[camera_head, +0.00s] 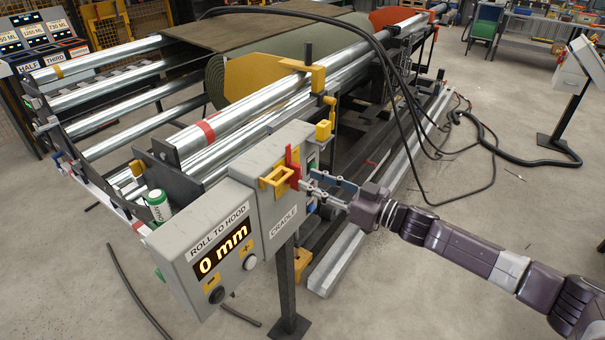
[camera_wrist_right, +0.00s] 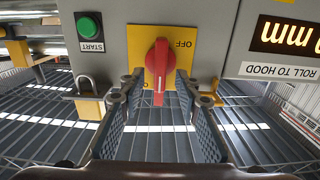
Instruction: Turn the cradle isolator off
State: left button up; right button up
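The cradle isolator is a red rotary handle (camera_head: 293,168) on a yellow plate, on the side of the grey box labelled CRADLE (camera_head: 284,222). In the right wrist view the red handle (camera_wrist_right: 160,68) stands upright in the picture on its yellow plate (camera_wrist_right: 185,58), where OFF reads upside down right of the handle. My right gripper (camera_head: 312,186) is at the box's side; in the wrist view its two fingers (camera_wrist_right: 155,97) are spread, one on each side of the handle's lower end, with gaps between. My left gripper is out of view.
A green START button (camera_wrist_right: 90,28) and a padlock shackle (camera_wrist_right: 86,82) are left of the handle in the wrist view. The ROLL TO HOOD display (camera_head: 224,248) reads 0 mm. Metal rollers (camera_head: 110,88) lie behind; black cables (camera_head: 408,130) hang nearby.

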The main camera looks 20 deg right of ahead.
aim_at(301, 177)
jog(key=shift+p+x, duration=0.3)
jog(key=shift+x, duration=1.6)
jog(key=shift+s, duration=0.1)
grip_shut()
